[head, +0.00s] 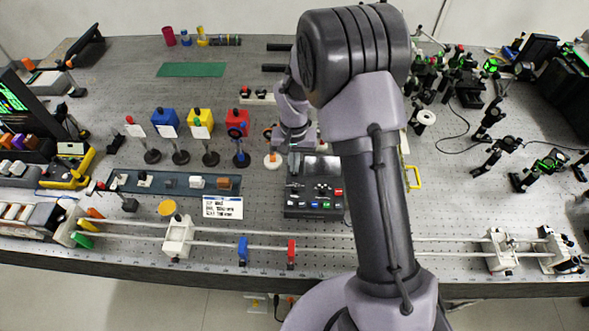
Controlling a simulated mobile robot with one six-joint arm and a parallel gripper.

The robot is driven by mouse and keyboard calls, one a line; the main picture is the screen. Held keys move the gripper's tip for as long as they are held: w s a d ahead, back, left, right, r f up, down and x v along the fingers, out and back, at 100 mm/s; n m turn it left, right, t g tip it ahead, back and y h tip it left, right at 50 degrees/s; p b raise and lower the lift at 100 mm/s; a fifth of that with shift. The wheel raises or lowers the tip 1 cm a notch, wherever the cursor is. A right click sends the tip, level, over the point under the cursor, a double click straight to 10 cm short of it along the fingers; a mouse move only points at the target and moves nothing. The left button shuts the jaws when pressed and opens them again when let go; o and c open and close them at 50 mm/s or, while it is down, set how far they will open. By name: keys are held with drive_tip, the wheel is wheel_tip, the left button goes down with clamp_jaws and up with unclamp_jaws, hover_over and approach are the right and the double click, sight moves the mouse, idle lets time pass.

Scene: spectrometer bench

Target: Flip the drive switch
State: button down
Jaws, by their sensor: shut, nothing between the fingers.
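A dark control box (325,207) stands on the bench in the middle, with several small red, green, blue and white controls on its face. The drive switch cannot be told apart from the other controls at this size. My gripper (293,178) points down over the left part of this box, shut and empty. Whether its tips touch the box cannot be told. My arm hides the bench to the right of the box.
Left of the box are a labelled card (222,207), a dark tray (175,184) with small parts, and several coloured blocks on posts, such as a red one (237,122). A long rail (330,235) with sliders runs along the front. Optics crowd the right.

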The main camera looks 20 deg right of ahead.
drive_tip(key=shift+f+b, duration=0.75)
drive_tip(key=shift+f, duration=0.15)
idle(0.8)
drive_tip(key=shift+r+p, duration=2.35)
drive_tip(key=shift+r, duration=1.15)
